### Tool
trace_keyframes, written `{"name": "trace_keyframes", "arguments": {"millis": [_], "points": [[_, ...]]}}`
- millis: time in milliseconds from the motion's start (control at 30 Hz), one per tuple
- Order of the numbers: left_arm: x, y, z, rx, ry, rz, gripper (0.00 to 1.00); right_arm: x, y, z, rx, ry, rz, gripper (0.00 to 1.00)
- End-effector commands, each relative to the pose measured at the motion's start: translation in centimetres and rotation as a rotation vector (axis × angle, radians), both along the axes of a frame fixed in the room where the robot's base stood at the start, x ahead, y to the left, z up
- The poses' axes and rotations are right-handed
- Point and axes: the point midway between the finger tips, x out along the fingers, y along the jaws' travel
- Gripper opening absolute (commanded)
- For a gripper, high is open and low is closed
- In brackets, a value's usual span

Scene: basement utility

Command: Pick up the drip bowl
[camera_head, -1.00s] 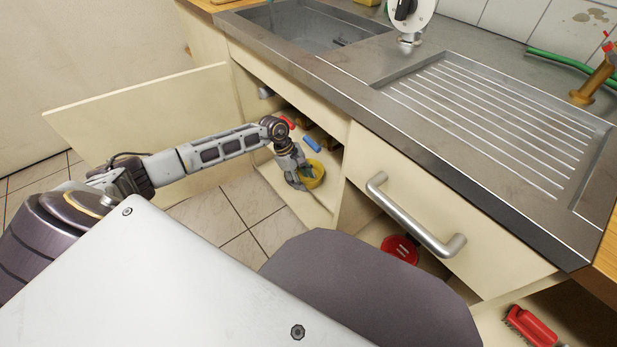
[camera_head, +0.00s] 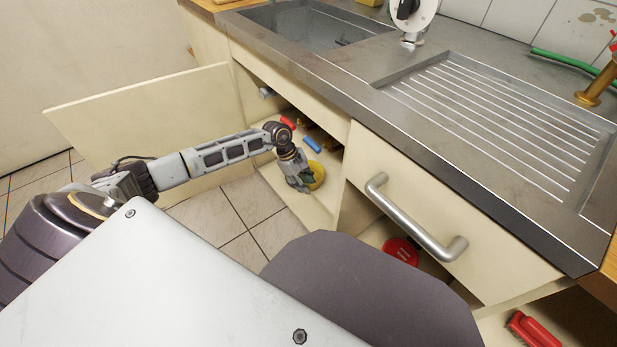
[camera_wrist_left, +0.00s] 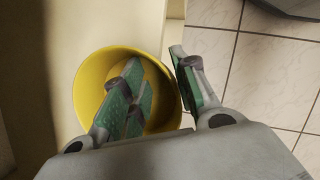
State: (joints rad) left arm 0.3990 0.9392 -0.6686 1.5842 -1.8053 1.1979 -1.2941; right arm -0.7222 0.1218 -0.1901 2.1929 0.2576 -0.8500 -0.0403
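The drip bowl is a round yellow bowl (camera_head: 317,176) on the pale floor of the open cabinet under the sink. It also shows in the left wrist view (camera_wrist_left: 91,88). My left gripper (camera_head: 304,184) is at the bowl, pointing down and covering part of it. In the left wrist view my left gripper (camera_wrist_left: 160,88) is open. One green-padded finger is over the bowl's inside and the other is outside its right rim, with the bowl wall between them. I cannot tell whether either finger touches it. My right gripper is not in view.
A blue object (camera_head: 312,144) and a red object (camera_head: 287,122) lie behind the bowl. The sink counter (camera_head: 345,97) overhangs the cabinet. A drawer handle (camera_head: 415,220) juts out to the right. The tiled floor is clear.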

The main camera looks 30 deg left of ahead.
Motion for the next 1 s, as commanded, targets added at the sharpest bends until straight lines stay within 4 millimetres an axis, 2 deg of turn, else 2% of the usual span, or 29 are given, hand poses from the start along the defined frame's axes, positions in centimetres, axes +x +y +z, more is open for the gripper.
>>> {"name": "trace_keyframes", "arguments": {"millis": [33, 167, 700, 1000], "points": [[-0.1, 0.0, -0.1, 0.001, 0.002, 0.000, 0.16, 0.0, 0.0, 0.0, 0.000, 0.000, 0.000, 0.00], [-0.1, 0.0, -0.1, 0.001, 0.003, 0.000, 0.00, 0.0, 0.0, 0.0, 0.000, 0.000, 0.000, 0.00], [-0.2, 0.0, -0.1, 0.001, 0.005, -0.001, 0.00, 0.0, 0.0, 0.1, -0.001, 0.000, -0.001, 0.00], [-0.1, 0.0, 1.5, 0.001, 0.002, -0.001, 0.00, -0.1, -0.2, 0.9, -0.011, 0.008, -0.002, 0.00]]}}
